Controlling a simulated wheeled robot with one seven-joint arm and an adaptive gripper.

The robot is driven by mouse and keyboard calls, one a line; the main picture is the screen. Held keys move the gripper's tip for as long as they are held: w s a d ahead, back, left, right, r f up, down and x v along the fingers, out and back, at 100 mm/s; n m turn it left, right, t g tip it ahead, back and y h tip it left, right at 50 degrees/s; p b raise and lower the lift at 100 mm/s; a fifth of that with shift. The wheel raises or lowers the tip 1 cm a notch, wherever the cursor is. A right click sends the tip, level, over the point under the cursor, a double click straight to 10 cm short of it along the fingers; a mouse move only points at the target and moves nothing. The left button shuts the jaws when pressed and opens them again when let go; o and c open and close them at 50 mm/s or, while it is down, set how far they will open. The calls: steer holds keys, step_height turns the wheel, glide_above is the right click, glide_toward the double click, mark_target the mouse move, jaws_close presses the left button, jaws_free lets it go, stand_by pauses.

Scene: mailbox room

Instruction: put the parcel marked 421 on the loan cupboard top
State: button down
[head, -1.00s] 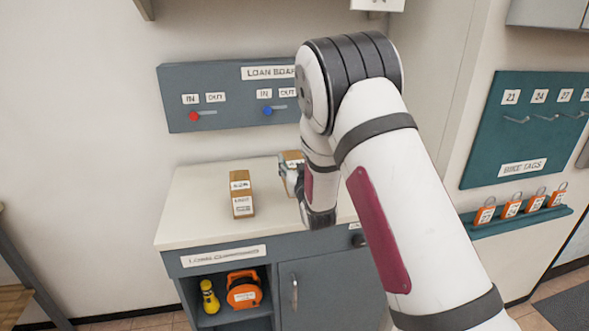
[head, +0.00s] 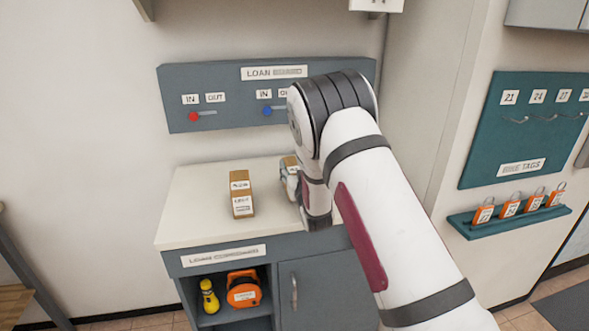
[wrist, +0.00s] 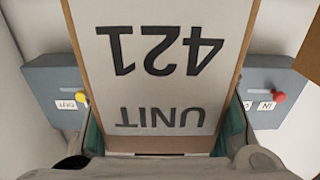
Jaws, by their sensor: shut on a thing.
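The parcel marked 421 (wrist: 160,60) fills the middle of the wrist view, its label reading "UNIT 421" upside down. My gripper (wrist: 163,140) is shut on it, with a finger pad on either side. In the head view my gripper (head: 291,180) and the brown parcel (head: 287,162) are over the right part of the loan cupboard top (head: 195,205), partly hidden by my arm. I cannot tell whether the parcel touches the top.
Another brown parcel (head: 241,195) stands on the cupboard top, left of my gripper. The loan board (head: 230,90) with red and blue pegs is on the wall behind. An orange reel (head: 244,290) and a yellow torch (head: 209,296) sit in the open shelf below. The top's left part is clear.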

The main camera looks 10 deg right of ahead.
steer(key=shift+f, duration=0.35)
steer(key=shift+f, duration=0.15)
steer(key=c, duration=0.7)
jaws_free()
steer(key=shift+f, duration=0.1)
